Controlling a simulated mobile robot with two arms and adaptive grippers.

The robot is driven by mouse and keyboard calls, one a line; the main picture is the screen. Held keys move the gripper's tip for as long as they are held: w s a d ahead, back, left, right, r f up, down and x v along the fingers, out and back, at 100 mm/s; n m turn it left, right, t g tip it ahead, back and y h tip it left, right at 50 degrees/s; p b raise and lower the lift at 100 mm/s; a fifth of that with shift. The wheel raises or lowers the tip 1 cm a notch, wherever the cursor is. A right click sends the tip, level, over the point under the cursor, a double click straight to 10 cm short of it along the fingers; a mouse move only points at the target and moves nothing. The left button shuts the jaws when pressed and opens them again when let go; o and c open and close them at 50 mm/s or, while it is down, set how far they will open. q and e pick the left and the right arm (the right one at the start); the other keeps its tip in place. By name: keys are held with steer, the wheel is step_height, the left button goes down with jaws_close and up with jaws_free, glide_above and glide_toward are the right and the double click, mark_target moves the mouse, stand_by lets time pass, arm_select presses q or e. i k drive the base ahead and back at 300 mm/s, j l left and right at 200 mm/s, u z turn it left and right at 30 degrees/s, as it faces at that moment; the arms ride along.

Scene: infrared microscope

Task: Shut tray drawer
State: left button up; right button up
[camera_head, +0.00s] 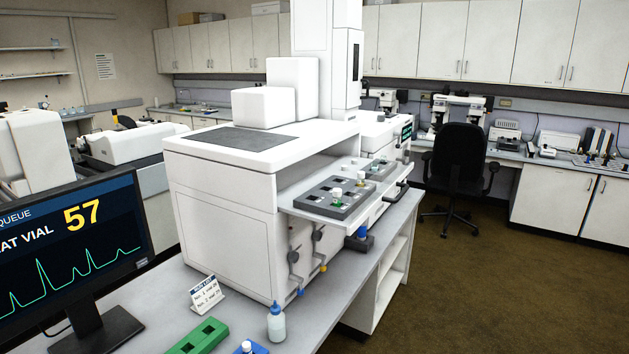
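The tray drawer (293,204) is a white shelf that sticks out of the front of the white instrument (222,200). It is pulled out toward the right. A grey rack (318,205) with square openings lies on it, and a second grey rack (388,172) sits farther back. A small vial with a green cap (336,192) stands at the near rack, and another vial (360,181) is close to it. Neither of my grippers shows in this view.
A monitor (70,245) stands at the left. A green rack (198,337), a squeeze bottle (276,322) and a small sign (206,292) are on the near bench (250,325). A black chair (460,165) stands behind. The floor (480,290) at the right is clear.

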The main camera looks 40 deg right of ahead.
mark_target(309, 198)
steer(key=z, duration=1.75)
